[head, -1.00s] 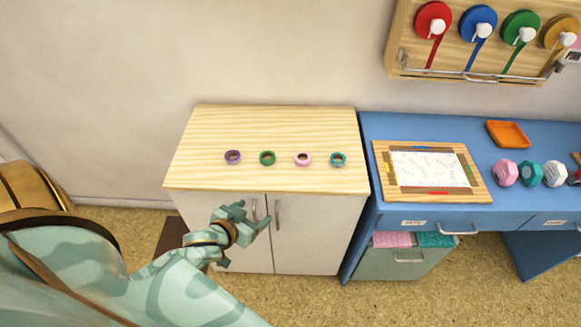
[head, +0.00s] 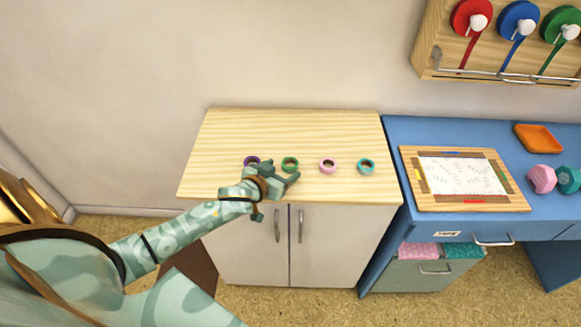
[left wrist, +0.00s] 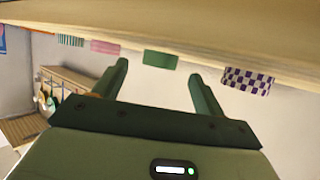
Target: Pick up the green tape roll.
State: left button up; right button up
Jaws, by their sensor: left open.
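The green tape roll (head: 290,164) lies on the pale wooden cabinet top, second from the left in a row of rolls. In the left wrist view it (left wrist: 160,59) shows beyond the gap between my fingers. My left gripper (head: 282,173) is open and empty just in front of the green roll, near the cabinet's front edge. In the left wrist view its fingers (left wrist: 160,70) are spread and do not visibly hold anything. My right gripper is not in view.
A purple roll (head: 251,160), partly hidden by my gripper, lies left of the green one. A pink roll (head: 328,166) and a teal roll (head: 366,166) lie to the right. The cabinet top (head: 290,128) behind is clear. A blue desk (head: 405,130) adjoins on the right.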

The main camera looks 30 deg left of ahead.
aim_at(289, 159)
pick_arm(q)
jog(key=x, duration=0.2)
jog(key=shift+w+f+b, duration=0.3)
jog(key=shift+f, duration=0.05)
jog(key=shift+s+r, duration=0.1)
jog(key=shift+r, duration=0.05)
jog(key=c, duration=1)
jog(key=shift+c, duration=0.3)
